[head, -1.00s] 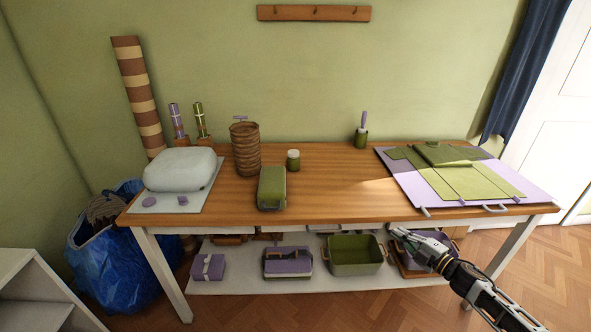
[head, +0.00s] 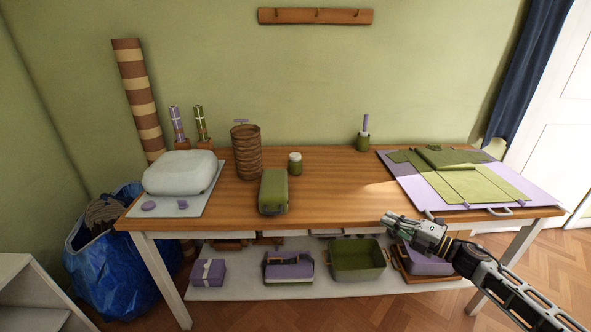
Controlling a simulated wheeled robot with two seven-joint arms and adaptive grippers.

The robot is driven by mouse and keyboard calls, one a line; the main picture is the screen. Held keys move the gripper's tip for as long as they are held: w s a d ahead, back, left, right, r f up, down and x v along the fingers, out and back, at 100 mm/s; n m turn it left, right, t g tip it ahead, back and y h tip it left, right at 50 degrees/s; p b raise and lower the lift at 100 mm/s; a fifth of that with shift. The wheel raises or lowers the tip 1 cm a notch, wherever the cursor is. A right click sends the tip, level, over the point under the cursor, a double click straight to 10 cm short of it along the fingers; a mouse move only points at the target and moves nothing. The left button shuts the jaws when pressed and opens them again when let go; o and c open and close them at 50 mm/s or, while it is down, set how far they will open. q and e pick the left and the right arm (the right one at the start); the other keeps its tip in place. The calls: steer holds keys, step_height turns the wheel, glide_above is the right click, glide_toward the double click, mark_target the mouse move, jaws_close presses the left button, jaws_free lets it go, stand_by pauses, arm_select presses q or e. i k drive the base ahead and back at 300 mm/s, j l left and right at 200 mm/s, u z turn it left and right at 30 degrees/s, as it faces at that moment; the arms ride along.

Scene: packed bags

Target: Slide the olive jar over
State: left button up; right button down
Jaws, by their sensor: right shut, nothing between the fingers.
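The olive jar (head: 295,167) is a small green jar with a pale lid. It stands upright on the wooden table (head: 335,185), right of a tall brown woven basket and behind a green case. My right gripper (head: 388,220) is shut and empty near the table's front edge, in front and to the right of the jar, well apart from it. My left gripper is not in view.
The green case (head: 273,192) lies just in front of the jar, and the woven basket (head: 246,152) stands to its left. A green cup (head: 363,143) is at the back. A lilac board (head: 520,188) with green pieces lies at right. The table's middle is clear.

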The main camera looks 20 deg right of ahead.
mark_target(294, 167)
steer(key=i+j, duration=0.75)
steer(key=i, duration=0.05)
